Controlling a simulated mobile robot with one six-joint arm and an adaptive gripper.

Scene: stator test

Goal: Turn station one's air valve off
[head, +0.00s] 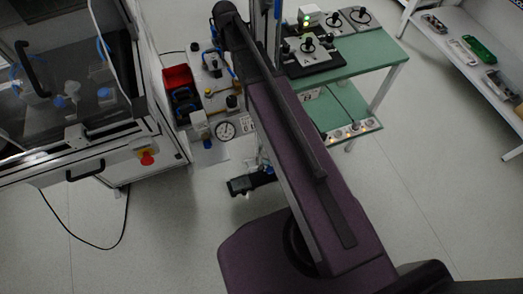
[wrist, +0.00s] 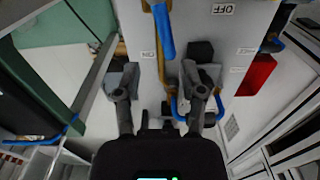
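In the wrist view a blue valve lever (wrist: 164,32) on a brass-coloured fitting runs down from the top edge. An OFF label (wrist: 222,9) is to its right, and a smaller label, seemingly ON, (wrist: 147,54) is by its lower end. My gripper (wrist: 161,90) is open, its two fingers well apart, with the lever's free end beyond and between them in the picture. I see no contact with the lever. In the head view the valve panel (head: 208,98) with blue handles and a round gauge (head: 225,130) is partly behind my purple arm. I cannot make out fingertips there.
A red bin (head: 178,78) stands at the panel's left; it also shows in the wrist view (wrist: 257,74). A second blue loop handle (wrist: 181,108) is close to the right finger. A green table (head: 345,54) with devices is to the right. A glazed cabinet (head: 70,90) stands left.

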